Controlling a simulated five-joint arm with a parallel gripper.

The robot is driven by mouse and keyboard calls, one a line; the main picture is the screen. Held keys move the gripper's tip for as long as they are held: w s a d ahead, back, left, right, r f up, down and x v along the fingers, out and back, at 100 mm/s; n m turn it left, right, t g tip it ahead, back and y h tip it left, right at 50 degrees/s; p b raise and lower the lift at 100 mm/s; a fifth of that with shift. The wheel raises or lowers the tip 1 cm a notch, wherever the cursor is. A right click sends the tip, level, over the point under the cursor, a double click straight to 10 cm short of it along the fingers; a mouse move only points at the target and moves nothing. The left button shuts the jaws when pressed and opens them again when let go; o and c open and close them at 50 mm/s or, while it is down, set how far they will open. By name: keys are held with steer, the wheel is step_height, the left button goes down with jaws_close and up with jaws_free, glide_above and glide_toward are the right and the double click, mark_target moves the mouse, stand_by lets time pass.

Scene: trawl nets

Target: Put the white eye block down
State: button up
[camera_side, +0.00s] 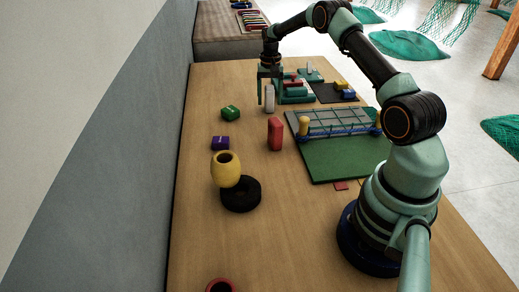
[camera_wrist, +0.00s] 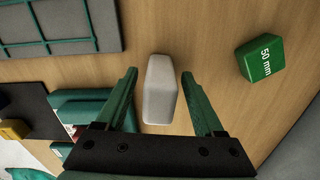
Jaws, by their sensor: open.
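The white eye block (camera_side: 270,99) stands on the wooden table near its far end. In the wrist view the white block (camera_wrist: 160,90) lies between the two green fingers, with a gap on each side. My gripper (camera_side: 265,92) is open around or just above the block in the side view. The wrist view shows my gripper's fingers (camera_wrist: 160,88) spread apart and not touching the block.
A green block (camera_side: 231,112) marked "50 mm" in the wrist view (camera_wrist: 262,58), a purple block (camera_side: 220,143) and a red block (camera_side: 275,134) stand nearby. A netted green board (camera_side: 340,162) lies right. A teal stand (camera_side: 296,93) is close to the gripper. A yellow float (camera_side: 226,170) leans on a black ring (camera_side: 241,200).

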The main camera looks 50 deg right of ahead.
step_height(320, 180, up, 11)
steer(key=shift+a, duration=0.1)
steer(key=shift+a+r, duration=0.1)
steer(key=shift+r, duration=0.25)
steer(key=s+a+r+n+t, duration=0.1)
steer(key=s+a+r+n, duration=0.2)
steer(key=a+r, duration=0.45)
steer(key=s+a+r+n+t, duration=0.25)
steer(key=a+r, duration=0.35)
steer(key=a, duration=0.3)
steer(key=s+a+f+n+t, duration=0.2)
steer(key=s+a+n, duration=0.2)
steer(key=s+a, duration=0.7)
steer(key=s, duration=0.2)
steer(key=shift+s+a+f+n, duration=0.2)
steer(key=shift+s+a+n, duration=0.05)
steer(key=shift+s+n, duration=0.15)
steer(key=o, duration=0.5)
steer(key=shift+s+a+f, duration=0.15)
steer(key=shift+s+f, duration=0.1)
steer(key=shift+f, duration=0.05)
